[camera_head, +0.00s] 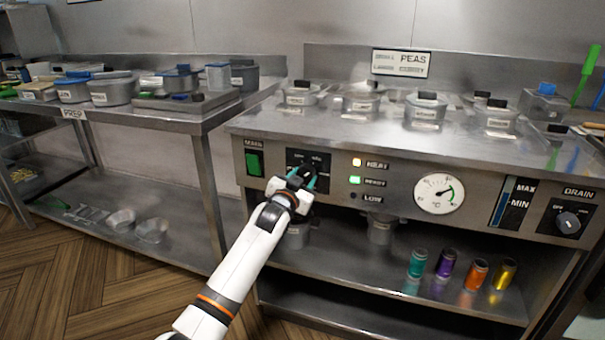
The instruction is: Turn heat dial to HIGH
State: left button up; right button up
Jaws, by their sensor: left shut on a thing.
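The heat dial (309,171) is on a black plate with small white markings on the front panel of the frying range (340,205), left of centre. My left gripper (302,179) comes in from below and is shut on the dial. Its fingers cover most of the knob, so I cannot tell where the dial points. My right gripper is not in view.
A green switch (254,163) sits left of the dial. A round gauge (440,194) and a drain knob (568,220) are to the right. Lidded pots (427,110) stand on top. Several coloured cans (446,263) stand on the shelf below. A prep table (170,118) is at left.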

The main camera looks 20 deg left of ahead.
pick_arm(q)
jog(key=shift+r+m+p, duration=0.1)
jog(key=shift+m+p, duration=0.45)
jog(key=shift+m, duration=0.05)
jog(key=shift+m+p, duration=2.2)
jog(key=shift+m, duration=1.7)
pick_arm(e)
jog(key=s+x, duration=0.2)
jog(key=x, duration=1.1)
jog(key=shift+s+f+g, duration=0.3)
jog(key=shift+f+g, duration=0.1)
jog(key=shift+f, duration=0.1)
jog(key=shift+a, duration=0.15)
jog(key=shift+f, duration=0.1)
pick_arm(q)
jog(key=o, duration=1)
jog(key=shift+c, duration=0.2)
